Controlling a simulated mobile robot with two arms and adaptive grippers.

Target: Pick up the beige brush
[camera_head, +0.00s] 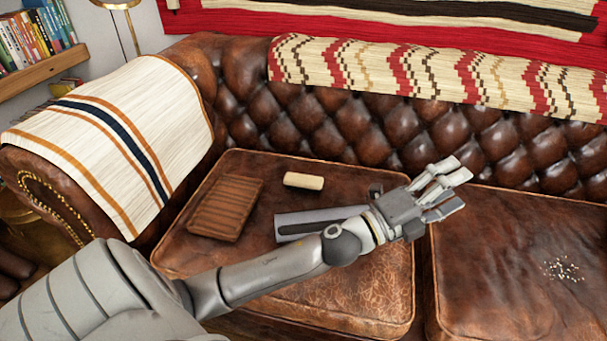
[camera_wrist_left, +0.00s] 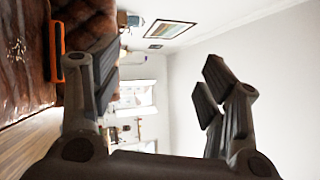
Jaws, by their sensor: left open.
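A small beige block, which looks like the beige brush (camera_head: 304,180), lies on the left seat cushion of a brown leather sofa, near the backrest. My left gripper (camera_head: 440,189) is open and empty. It is to the right of the brush and apart from it, above the gap between the two seat cushions. In the left wrist view, the open fingers (camera_wrist_left: 158,88) have nothing between them, and the brush does not show. My right gripper is in neither view.
A brown slatted board (camera_head: 225,208) lies left of the brush. A grey flat object (camera_head: 295,222) is partly hidden by my left forearm. Light crumbs (camera_head: 562,270) lie on the right cushion (camera_head: 500,295). The tufted backrest (camera_head: 330,125) rises behind; a striped blanket (camera_head: 120,130) covers the left armrest.

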